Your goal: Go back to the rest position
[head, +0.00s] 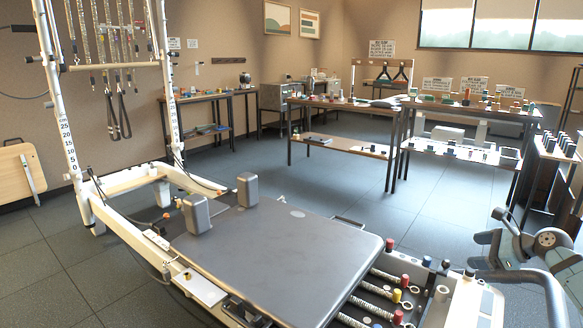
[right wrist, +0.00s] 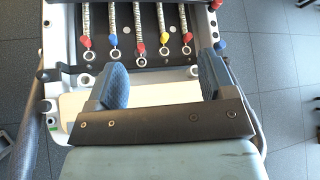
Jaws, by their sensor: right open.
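My right gripper (head: 480,256) is at the right edge of the head view, by the foot end of the reformer. In the right wrist view its two blue-padded fingers (right wrist: 160,82) stand wide apart with nothing held between them. Behind them lies a cream panel (right wrist: 150,98) of the reformer frame. Beyond that are several coil springs (right wrist: 138,18) with red, blue and yellow ends and metal rings. The grey reformer carriage (head: 275,262) with two shoulder blocks (head: 247,190) fills the middle of the head view. My left gripper is not in view.
A white tower frame (head: 65,110) with hanging springs and straps stands at the left. Tables (head: 345,104) with small items line the back and right. A wooden board (head: 20,170) leans at the left wall. Tiled floor (head: 300,180) is clear between reformer and tables.

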